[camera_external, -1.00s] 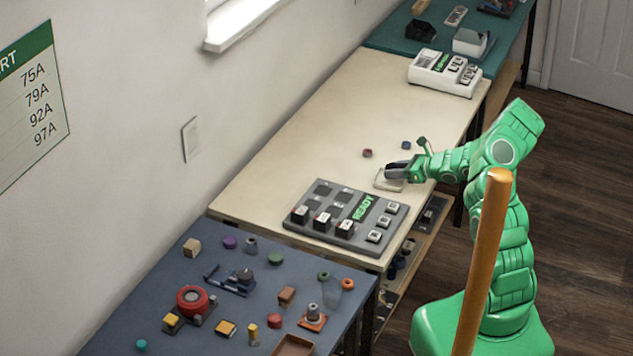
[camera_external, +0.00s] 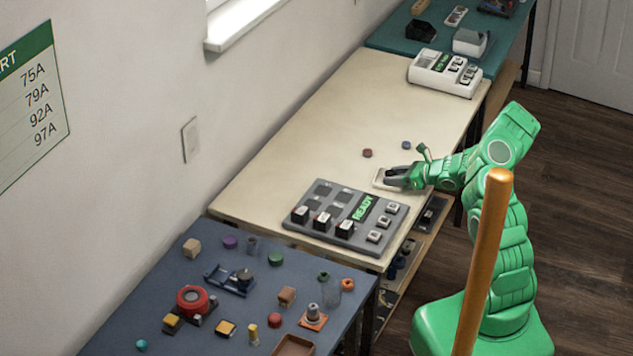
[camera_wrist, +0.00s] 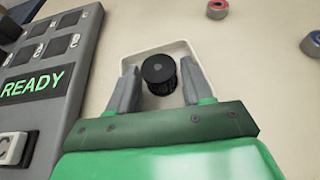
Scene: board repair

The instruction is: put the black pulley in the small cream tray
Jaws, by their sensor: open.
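The black pulley (camera_wrist: 159,74) is a short dark cylinder standing in the small cream tray (camera_wrist: 182,45), seen in the wrist view. My gripper (camera_wrist: 160,82) is open, with one finger on each side of the pulley and a gap showing beside it. The fingers reach over the tray. In the external view the gripper (camera_external: 396,177) is low over the cream tray (camera_external: 379,181), and it hides the pulley there.
A grey panel (camera_external: 325,239) reading READY stands close to the tray on the left. A red-rimmed part (camera_external: 367,153) and a blue part (camera_external: 406,145) lie beyond the tray. The cream bench (camera_external: 300,150) is clear toward the wall.

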